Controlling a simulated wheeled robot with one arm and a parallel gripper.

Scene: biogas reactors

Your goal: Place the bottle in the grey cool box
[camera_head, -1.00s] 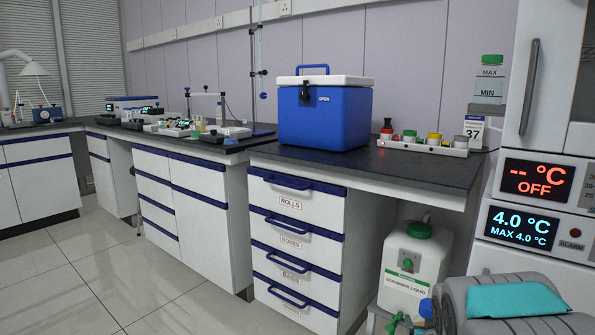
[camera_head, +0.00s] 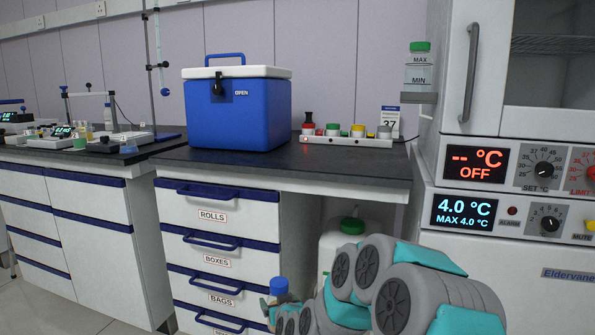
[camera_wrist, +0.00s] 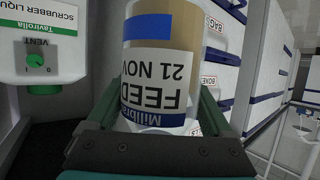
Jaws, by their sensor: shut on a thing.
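My gripper (camera_wrist: 150,112) is shut on a bottle (camera_wrist: 160,60) in the wrist view. The bottle has a tan upper part, a blue patch and a white label reading "FEED 21 NOV" upside down. In the head view, the bottle's blue cap (camera_head: 278,286) shows low in front of the drawers; my arm hides most of the rest. A blue cool box (camera_head: 238,112) with a white lid stands on the dark bench, above and left of the gripper in the picture. Its lid is down, with a dark latch and "OPEN" on the front. No grey cool box shows.
A rack with coloured caps (camera_head: 345,139) sits right of the box. A green-capped container (camera_head: 419,68) is on a wall shelf. Labelled drawers (camera_head: 218,250) are below the bench. A white scrubber liquid canister (camera_wrist: 40,45) stands close beside the gripper. An incubator (camera_head: 500,190) is at right.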

